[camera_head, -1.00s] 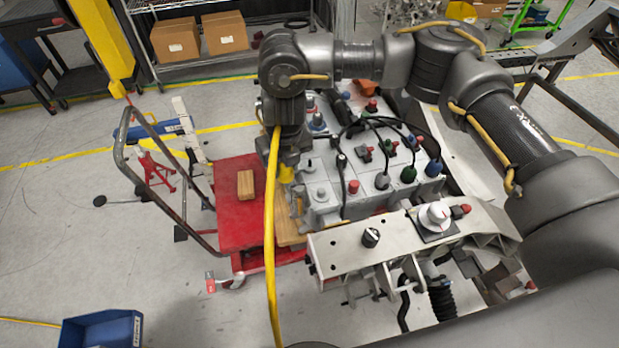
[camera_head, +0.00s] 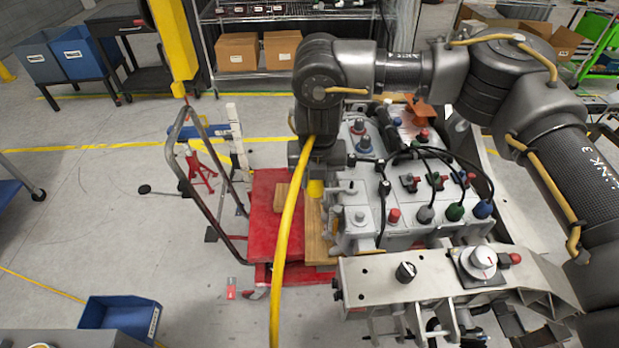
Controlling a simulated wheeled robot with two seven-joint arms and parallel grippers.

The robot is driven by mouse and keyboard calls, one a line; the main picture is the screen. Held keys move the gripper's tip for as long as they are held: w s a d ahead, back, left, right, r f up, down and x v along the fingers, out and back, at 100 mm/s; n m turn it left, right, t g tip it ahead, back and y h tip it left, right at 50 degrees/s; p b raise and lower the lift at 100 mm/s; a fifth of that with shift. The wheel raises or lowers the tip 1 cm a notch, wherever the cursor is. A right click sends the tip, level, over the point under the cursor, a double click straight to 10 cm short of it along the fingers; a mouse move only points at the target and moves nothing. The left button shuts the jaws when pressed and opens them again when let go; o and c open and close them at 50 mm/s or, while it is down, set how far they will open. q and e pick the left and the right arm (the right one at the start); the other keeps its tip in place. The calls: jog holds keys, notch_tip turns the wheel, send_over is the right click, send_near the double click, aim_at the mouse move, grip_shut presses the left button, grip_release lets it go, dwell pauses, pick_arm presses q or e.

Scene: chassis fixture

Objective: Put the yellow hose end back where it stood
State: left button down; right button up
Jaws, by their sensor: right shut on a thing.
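My right gripper (camera_head: 317,172) points down at the left edge of the grey block of valves and plugs (camera_head: 375,225). It is shut on the yellow hose end (camera_head: 316,188), whose yellow tip shows just below the jaws. The yellow hose (camera_head: 287,235) hangs in front of the wrist and runs down to the bottom of the picture. The tip is above or beside a wooden board (camera_head: 316,238); I cannot tell whether it touches anything. The jaws are partly hidden by the wrist. My left gripper is not in view.
A red cart (camera_head: 263,225) with a grey handle (camera_head: 180,165) stands left of the block. A pale beam with knobs (camera_head: 375,278) lies in front. A blue bin (camera_head: 122,315) is at the lower left. Cartons (camera_head: 237,50) stand on a rear shelf. Floor at left is mostly clear.

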jog(key=s+d+f+m+g+b, duration=0.1)
jog(key=s+d+m, duration=0.3)
jog(key=d+m, duration=0.6)
jog(key=s+d+f+m+g, duration=0.2)
jog(key=d+m, duration=0.8)
jog(key=m, duration=1)
jog(key=shift+s+h+b, duration=0.4)
jog(key=shift+s, duration=0.65)
